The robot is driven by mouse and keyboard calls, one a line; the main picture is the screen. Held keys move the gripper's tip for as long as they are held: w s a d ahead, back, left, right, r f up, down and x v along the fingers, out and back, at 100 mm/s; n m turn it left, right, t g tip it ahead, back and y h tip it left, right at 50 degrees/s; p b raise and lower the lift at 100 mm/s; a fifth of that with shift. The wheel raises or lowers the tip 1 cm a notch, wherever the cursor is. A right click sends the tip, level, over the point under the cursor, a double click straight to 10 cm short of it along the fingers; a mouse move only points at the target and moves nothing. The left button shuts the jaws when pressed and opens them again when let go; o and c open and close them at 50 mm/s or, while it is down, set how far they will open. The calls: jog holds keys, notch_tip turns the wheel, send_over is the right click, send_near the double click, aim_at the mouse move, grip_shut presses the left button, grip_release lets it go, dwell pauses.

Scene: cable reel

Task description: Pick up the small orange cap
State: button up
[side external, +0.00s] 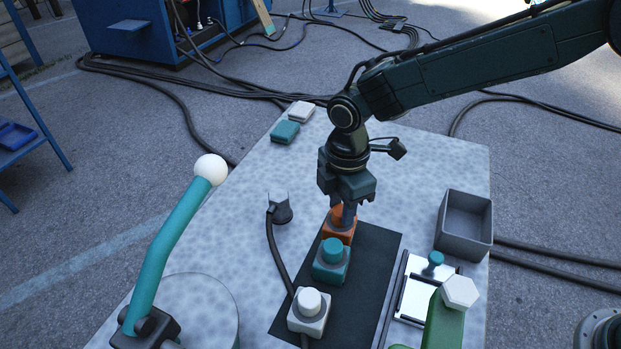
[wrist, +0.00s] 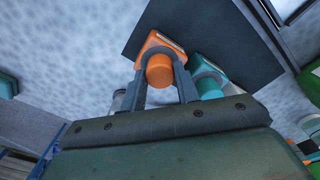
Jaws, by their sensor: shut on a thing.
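The small orange cap (wrist: 160,70) is round and sits on top of an orange square base in the wrist view. In the side view the orange base (side external: 337,231) stands at the far end of a dark mat (side external: 375,262), and its cap is mostly hidden by my fingers. My gripper (side external: 347,217) points down from above and is shut on the orange cap. In the wrist view its fingers (wrist: 161,85) lie on either side of the cap. I cannot tell whether the cap is lifted off its base.
A teal-capped block (side external: 331,262) and a white-capped block (side external: 309,311) stand in line on the mat. A grey open bin (side external: 465,225) is at right. A teal lever with a white ball (side external: 210,168) rises at left. A black cable plug (side external: 280,207) lies left of the mat.

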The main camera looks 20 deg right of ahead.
aim_at(341, 210)
jog(key=shift+r, duration=0.1)
notch_tip(341, 210, up, 20)
dwell(1.0)
dwell(0.5)
jog(key=s+f, duration=0.2)
jog(key=s, duration=0.4)
jog(key=s+f, duration=0.2)
jog(key=s, duration=0.5)
jog(key=shift+d+f+m, duration=0.35)
jog(key=shift+d+m, duration=0.05)
jog(key=shift+d, duration=0.05)
notch_tip(341, 210, down, 16)
jog(key=shift+r, duration=0.1)
